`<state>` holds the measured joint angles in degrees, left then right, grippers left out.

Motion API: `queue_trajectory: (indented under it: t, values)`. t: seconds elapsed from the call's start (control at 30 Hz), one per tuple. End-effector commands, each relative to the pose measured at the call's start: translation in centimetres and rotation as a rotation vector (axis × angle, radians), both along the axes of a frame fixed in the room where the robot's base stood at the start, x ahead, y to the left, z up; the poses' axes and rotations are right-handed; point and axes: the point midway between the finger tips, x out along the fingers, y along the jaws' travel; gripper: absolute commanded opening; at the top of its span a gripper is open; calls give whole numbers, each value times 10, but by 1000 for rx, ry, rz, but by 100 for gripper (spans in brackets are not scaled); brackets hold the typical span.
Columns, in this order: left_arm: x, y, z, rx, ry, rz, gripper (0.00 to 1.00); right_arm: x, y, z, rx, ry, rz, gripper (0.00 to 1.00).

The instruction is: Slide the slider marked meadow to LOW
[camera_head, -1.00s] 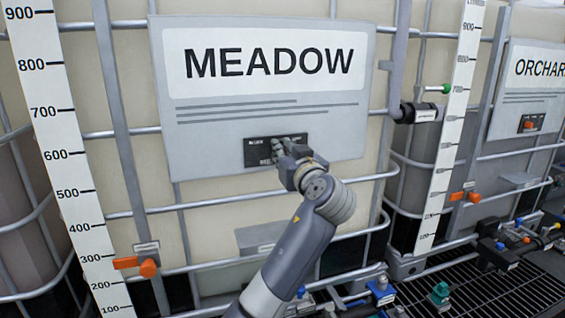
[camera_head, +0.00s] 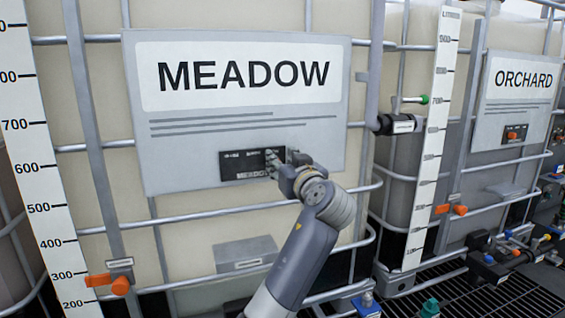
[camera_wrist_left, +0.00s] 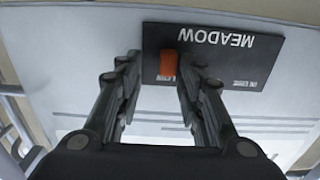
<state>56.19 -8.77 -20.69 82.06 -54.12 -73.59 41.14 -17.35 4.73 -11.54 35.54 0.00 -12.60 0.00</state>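The meadow control is a black plate (camera_head: 240,165) on the grey MEADOW board (camera_head: 180,170) in the head view. The plate appears upside down in the left wrist view (camera_wrist_left: 228,57). Its orange slider (camera_wrist_left: 168,63) sits near the plate's left end there, which is the right end in the head view. My left gripper (camera_head: 283,160) is at that end. In the left wrist view its fingers (camera_wrist_left: 158,66) stand apart on either side of the slider, the right finger very close to it, the left one with a gap. Whether they touch is unclear. The small labels are not clearly readable.
An ORCHARD board (camera_head: 520,85) with its own orange slider (camera_head: 512,136) is on the tote at right. A grey pipe with a fitting (camera_head: 400,124) stands right of the MEADOW board. Metal cage bars surround the totes. A white scale (camera_head: 50,180) stands at left.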

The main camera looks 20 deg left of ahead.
Motion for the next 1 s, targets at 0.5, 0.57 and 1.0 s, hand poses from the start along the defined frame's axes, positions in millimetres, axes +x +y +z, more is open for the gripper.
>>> queue_trajectory:
  t: [0.5,0.57,1.0]
  values:
    - [-51,-38,-1,0,0,-4,35,2,1,0,1,-3,-2,37]
    - [-55,-41,-1,-1,0,-3,35,2,1,0,2,-3,-2,37]
    - [-61,-44,-5,-1,8,-3,35,2,2,0,2,-3,-2,37]
